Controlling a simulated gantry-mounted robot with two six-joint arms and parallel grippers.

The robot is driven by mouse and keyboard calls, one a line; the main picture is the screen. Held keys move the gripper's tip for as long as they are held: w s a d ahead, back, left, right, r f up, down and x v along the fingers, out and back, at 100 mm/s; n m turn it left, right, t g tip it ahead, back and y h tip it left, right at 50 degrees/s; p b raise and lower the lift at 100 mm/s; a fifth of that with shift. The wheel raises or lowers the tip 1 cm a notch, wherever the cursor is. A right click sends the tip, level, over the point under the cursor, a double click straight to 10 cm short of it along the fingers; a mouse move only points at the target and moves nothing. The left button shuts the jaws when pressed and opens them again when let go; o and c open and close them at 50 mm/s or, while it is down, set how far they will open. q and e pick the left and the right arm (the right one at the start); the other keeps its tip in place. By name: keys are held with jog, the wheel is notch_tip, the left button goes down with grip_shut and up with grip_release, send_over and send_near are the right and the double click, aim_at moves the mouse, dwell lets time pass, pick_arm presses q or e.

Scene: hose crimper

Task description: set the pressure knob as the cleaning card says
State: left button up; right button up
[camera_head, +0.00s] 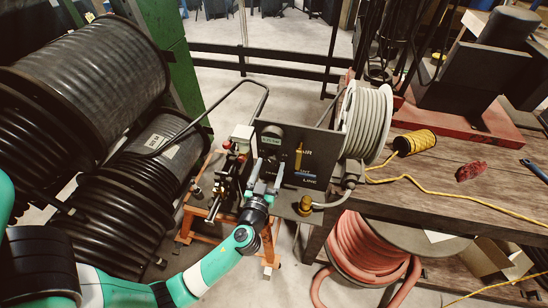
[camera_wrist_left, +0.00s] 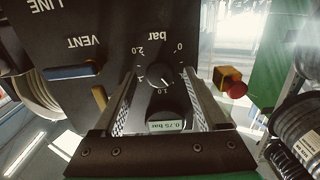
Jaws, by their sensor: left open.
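The black control panel (camera_head: 322,142) stands upright on the orange-framed cart in the head view. In the left wrist view, upside down, its round black pressure knob (camera_wrist_left: 156,72) sits inside a bar scale marked 0, 1.0 and 2.0. The white pointer mark is near 1.0. A pale label (camera_wrist_left: 167,126) reading 0.75 bar is on a dark round part near the knob. My left gripper (camera_head: 267,170) is open in front of the panel, with fingers on either side of the knob; contact cannot be told. I cannot make out a cleaning card. My right gripper is not in view.
A blue lever (camera_wrist_left: 73,71) by VENT and a yellow lever (camera_wrist_left: 100,97) are beside the knob. A red button (camera_wrist_left: 236,89) on a yellow box is on the other side. Large black hose reels (camera_head: 95,75) are left; a wooden workbench (camera_head: 430,180) is right.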

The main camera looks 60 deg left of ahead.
pick_arm(q)
jog(key=shift+w+a, duration=0.2)
jog(key=shift+a, duration=0.05)
jog(key=shift+s+d, duration=0.1)
jog(key=shift+c, duration=0.2)
grip_shut()
